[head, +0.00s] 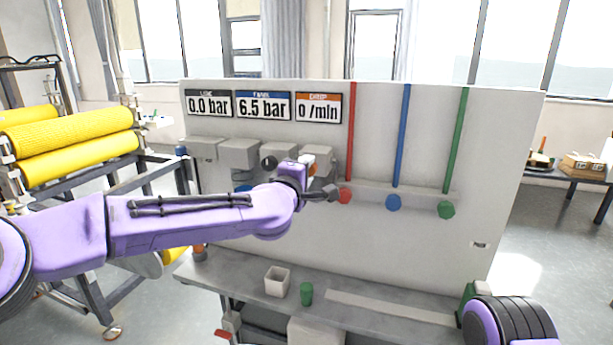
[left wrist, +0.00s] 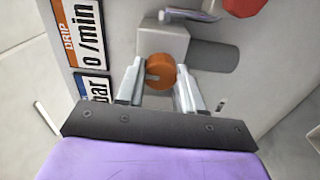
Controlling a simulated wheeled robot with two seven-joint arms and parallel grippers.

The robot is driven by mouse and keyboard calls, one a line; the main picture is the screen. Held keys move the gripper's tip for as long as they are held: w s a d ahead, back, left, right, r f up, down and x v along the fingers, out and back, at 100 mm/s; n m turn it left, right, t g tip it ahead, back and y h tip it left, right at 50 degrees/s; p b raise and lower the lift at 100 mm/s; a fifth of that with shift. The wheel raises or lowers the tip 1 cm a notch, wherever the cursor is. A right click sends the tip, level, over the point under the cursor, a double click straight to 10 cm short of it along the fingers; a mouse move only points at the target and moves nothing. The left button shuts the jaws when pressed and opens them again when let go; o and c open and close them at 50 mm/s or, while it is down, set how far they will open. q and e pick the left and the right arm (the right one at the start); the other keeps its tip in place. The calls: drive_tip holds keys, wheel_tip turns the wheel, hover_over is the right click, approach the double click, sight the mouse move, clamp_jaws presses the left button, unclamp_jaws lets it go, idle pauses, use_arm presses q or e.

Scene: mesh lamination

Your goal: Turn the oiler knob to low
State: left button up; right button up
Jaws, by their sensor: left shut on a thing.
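The oiler knob (left wrist: 161,67) is an orange round cap with a pale mark on its left side in the left wrist view. It sits on a grey block (left wrist: 163,40) beside a dark grey cylinder. My left gripper (left wrist: 159,77) is shut on the knob, one finger on each side. In the head view my left gripper (head: 312,170) is at the right end of the row of grey units, and a bit of orange shows there. The orange DRIP display (head: 318,107) reads 0 /min. My right gripper is out of view.
The panel (head: 400,250) also carries displays reading 0.0 bar (head: 209,103) and 6.5 bar (head: 263,106). Red (head: 344,196), blue (head: 393,203) and green (head: 446,210) knobs stand right of my gripper. A white container (head: 277,281) and a green cup (head: 306,293) stand on the ledge below.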

use_arm(q)
drive_tip(key=shift+n, duration=0.4)
drive_tip(key=o, duration=1)
drive_tip(key=shift+o, duration=0.2)
drive_tip(key=shift+s, duration=0.1)
drive_tip(key=b+v, duration=0.4)
drive_tip(key=v, duration=0.6)
drive_tip(key=shift+s+a, duration=0.15)
drive_tip(key=shift+s, duration=0.05)
